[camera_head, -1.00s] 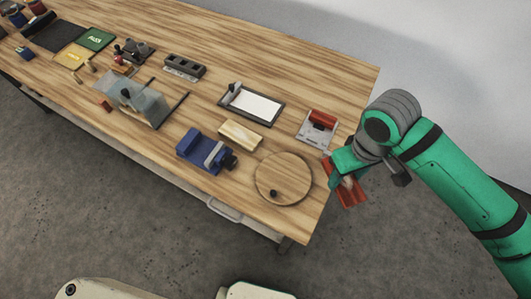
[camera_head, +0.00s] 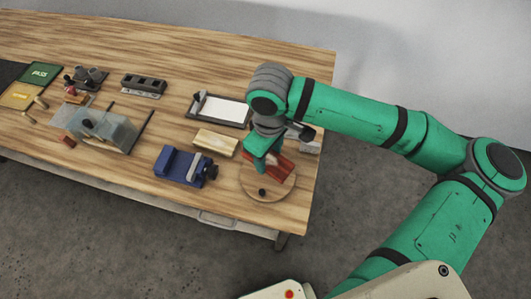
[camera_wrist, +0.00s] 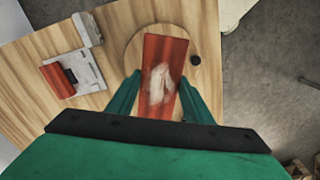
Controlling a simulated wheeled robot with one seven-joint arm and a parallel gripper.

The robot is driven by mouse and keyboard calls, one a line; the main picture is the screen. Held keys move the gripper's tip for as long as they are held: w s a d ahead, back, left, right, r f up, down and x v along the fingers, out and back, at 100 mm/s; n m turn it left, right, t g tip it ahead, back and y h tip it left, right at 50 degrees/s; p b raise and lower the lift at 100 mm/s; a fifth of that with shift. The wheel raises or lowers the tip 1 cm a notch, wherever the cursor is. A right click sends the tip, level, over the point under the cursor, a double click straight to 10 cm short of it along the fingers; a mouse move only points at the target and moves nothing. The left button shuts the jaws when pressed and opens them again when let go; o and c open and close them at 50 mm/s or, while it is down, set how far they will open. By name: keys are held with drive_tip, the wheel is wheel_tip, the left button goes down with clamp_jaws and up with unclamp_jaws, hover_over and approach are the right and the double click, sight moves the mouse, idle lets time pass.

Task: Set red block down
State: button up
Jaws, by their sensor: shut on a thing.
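The red block (camera_wrist: 161,82) is held between the two green fingers of my gripper (camera_wrist: 160,92). It has a pale, worn patch on its upper face. In the head view the red block (camera_head: 281,168) shows partly behind my gripper (camera_head: 268,160), over the round wooden disc (camera_head: 256,191). In the wrist view the disc (camera_wrist: 138,43) lies beneath the block, with a small black knob (camera_wrist: 195,60) near its edge. I cannot tell whether the block touches the disc.
A grey plate with another red piece (camera_wrist: 58,79) lies beside the disc. In the head view a blue vise (camera_head: 180,166), a light wooden block (camera_head: 215,142) and a framed white tray (camera_head: 222,108) stand left of it. The table's right edge is close.

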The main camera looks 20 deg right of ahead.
sight(269, 159)
drive_tip(key=shift+f, duration=2.95)
drive_tip(key=shift+d+f, duration=0.1)
drive_tip(key=shift+f, duration=0.5)
drive_tip(key=o, duration=1.3)
drive_tip(key=shift+r, duration=0.1)
wheel_tip(269, 159, up, 11)
drive_tip(key=shift+f, duration=0.2)
